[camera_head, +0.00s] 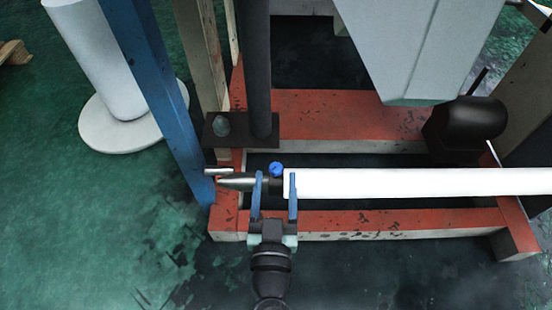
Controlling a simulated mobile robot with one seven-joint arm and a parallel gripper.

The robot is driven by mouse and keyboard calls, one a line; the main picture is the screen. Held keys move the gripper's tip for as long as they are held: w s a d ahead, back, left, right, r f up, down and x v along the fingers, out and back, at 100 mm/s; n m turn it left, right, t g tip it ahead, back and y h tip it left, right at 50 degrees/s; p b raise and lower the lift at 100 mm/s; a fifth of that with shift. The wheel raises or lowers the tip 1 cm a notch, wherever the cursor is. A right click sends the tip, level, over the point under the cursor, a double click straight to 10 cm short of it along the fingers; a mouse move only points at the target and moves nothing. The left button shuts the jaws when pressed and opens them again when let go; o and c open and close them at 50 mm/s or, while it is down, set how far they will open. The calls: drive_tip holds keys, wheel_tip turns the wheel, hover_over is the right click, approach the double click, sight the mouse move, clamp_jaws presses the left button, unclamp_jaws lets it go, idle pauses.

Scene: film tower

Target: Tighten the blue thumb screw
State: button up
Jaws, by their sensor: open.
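The blue thumb screw (276,169) is a small round blue knob. It sits at the left end of a long white horizontal tube, above a dark fitting with a grey tapered end (236,181). My gripper (275,181) reaches up from the bottom of the view. Its two blue fingers are apart, one over the grey fitting and one over the white tube's end. Whether either finger touches the screw, fitting or tube cannot be told. The underside of the screw is hidden.
The white tube (420,181) runs to the right edge. A red frame (340,224) lies around it. A blue post (150,90), a dark upright pole (256,70) and a black rounded part (470,122) stand nearby.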

sight(276, 174)
drive_tip(key=shift+w, duration=2)
clamp_jaws()
